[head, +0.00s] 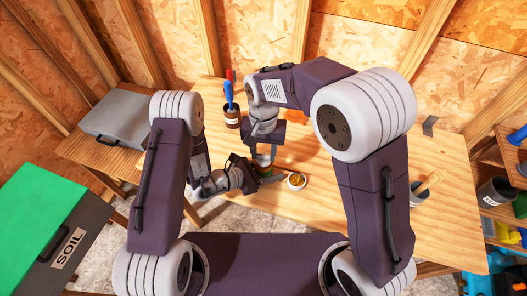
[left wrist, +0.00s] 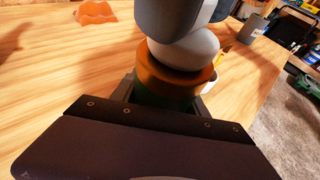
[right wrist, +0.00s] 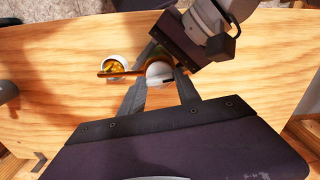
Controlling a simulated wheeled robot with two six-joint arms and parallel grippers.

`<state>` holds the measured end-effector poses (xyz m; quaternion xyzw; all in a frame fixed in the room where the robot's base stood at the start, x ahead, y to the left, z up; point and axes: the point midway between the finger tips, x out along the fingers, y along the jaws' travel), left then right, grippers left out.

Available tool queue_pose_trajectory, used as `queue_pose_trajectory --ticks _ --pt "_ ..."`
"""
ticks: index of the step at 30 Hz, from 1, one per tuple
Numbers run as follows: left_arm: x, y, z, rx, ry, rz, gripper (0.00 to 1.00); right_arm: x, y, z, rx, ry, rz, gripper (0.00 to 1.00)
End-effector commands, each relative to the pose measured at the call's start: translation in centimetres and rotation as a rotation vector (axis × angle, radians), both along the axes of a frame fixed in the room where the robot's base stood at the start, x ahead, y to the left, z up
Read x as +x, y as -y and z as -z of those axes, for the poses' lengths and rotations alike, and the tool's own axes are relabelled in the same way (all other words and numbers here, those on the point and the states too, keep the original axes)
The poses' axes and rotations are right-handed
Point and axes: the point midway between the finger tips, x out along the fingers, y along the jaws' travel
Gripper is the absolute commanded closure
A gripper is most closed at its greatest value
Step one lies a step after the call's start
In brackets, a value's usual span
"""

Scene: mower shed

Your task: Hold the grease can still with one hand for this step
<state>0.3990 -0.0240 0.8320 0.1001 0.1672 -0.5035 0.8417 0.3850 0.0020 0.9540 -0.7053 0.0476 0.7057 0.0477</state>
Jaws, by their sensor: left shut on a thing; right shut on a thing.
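The grease can is green with an orange-brown top band; it shows in the left wrist view (left wrist: 168,82), upright between my left gripper's fingers. In the head view my left gripper (head: 262,174) is shut on it from the side, low over the bench. My right gripper (head: 266,157) comes down from above and is shut on a pale round piece at the can's top. That pale piece shows between the fingers in the right wrist view (right wrist: 159,72) and above the orange band in the left wrist view (left wrist: 188,48). The fingers hide much of the can.
A small white bowl (head: 297,181) with yellow pieces stands close to the can on the wooden bench (head: 320,205). A cup of coloured-handled tools (head: 232,118) stands behind left. A grey pot (head: 418,195) stands at right. A green-lidded SOIL bin (head: 45,210) stands left.

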Motion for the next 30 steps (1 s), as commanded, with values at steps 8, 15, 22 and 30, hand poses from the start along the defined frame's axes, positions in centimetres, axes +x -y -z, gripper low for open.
queue_pose_trajectory --ticks 8,15,22,30 --pt "-0.08 -0.01 0.06 0.001 -0.002 0.001 0.94 0.12 0.01 -0.08 0.001 0.004 0.089 1.00" --pt "-0.08 -0.01 0.06 0.001 -0.002 0.001 0.94 0.13 0.01 -0.08 0.000 0.004 0.110 1.00" --pt "-0.08 -0.01 0.06 0.001 -0.002 0.001 0.94 0.13 0.02 -0.08 0.000 0.004 0.110 1.00" --pt "-0.07 -0.01 0.05 0.001 -0.002 0.001 0.94 0.08 0.02 -0.04 0.001 0.003 0.110 0.38"
